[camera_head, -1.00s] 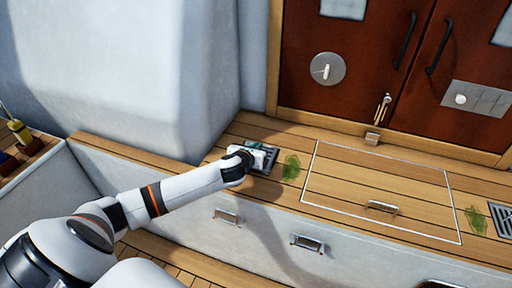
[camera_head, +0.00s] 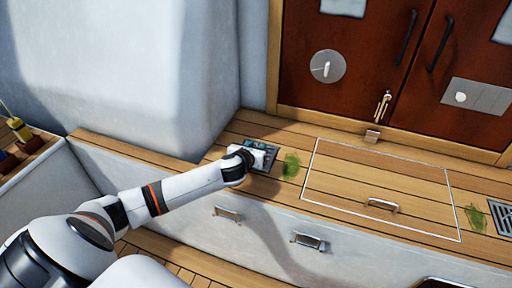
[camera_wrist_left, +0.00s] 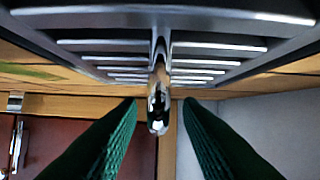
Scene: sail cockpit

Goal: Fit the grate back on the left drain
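The left drain's dark slotted grate (camera_head: 270,173) is at the left of the wooden deck, partly hidden by my left gripper (camera_head: 257,148). In the left wrist view the grate (camera_wrist_left: 215,45) fills the top, with a shiny metal knob (camera_wrist_left: 158,105) standing on it. My left gripper's green fingers (camera_wrist_left: 159,110) are on either side of the knob, with a visible gap on each side, so it is open. The grate appears to lie at the drain's place among the planks; I cannot tell whether it sits fully flush. My right gripper is out of view.
A green smear (camera_head: 291,165) lies right of the left drain. A white-outlined hatch (camera_head: 375,190) with a handle is in the middle. Another grate (camera_head: 503,218) is at the far right. Brown doors (camera_head: 355,65) stand behind, and a pale wall (camera_head: 150,70) is close at left.

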